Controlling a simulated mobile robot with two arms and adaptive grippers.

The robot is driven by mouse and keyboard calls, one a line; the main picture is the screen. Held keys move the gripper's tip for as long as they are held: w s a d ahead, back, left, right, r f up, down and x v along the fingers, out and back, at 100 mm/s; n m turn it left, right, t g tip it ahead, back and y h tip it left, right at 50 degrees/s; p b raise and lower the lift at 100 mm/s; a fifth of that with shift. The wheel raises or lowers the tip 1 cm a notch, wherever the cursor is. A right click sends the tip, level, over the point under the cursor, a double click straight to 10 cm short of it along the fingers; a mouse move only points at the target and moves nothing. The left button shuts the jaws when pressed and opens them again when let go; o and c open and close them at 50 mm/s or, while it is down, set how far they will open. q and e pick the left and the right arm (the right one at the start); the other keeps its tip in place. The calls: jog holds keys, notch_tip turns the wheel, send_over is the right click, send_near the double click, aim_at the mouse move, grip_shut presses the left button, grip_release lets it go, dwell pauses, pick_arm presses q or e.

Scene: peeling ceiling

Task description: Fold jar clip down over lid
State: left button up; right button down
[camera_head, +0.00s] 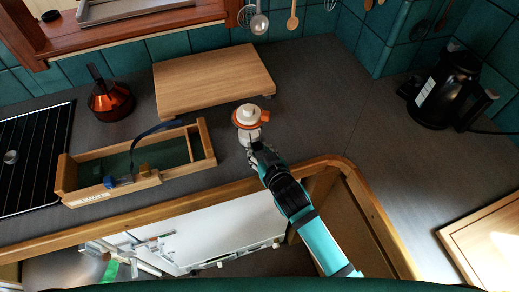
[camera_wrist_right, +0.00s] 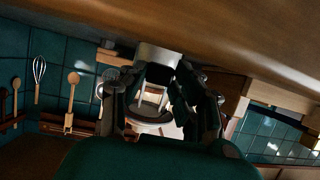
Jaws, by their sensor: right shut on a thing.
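The jar (camera_head: 251,134) is pale, with an orange seal ring and a white knobbed lid (camera_head: 249,113). It stands upright on the counter, in front of the cutting board. My right gripper (camera_head: 257,150) reaches its near side from below. In the right wrist view, which is upside down, the fingers (camera_wrist_right: 158,100) close around a thin metal loop that looks like the jar clip (camera_wrist_right: 150,115). The pale jar body (camera_wrist_right: 158,55) shows behind them. The exact contact and the clip's angle are partly hidden by the fingers. My left gripper is not in view.
A wooden cutting board (camera_head: 212,76) lies behind the jar. A black kettle (camera_head: 446,90) stands far right. The counter right of the jar is clear.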

jog(key=shift+f+b, duration=0.25)
jog(key=shift+b, duration=0.15)
jog(key=shift+w+f+t+y+b, duration=0.25)
jog(key=shift+t+b, duration=0.35)
jog(key=shift+b, duration=0.55)
jog(key=shift+a, duration=0.1)
jog(key=shift+r, duration=0.25)
jog(key=c, duration=1)
grip_release()
jog(key=shift+c, duration=0.2)
jog(key=shift+o, duration=0.2)
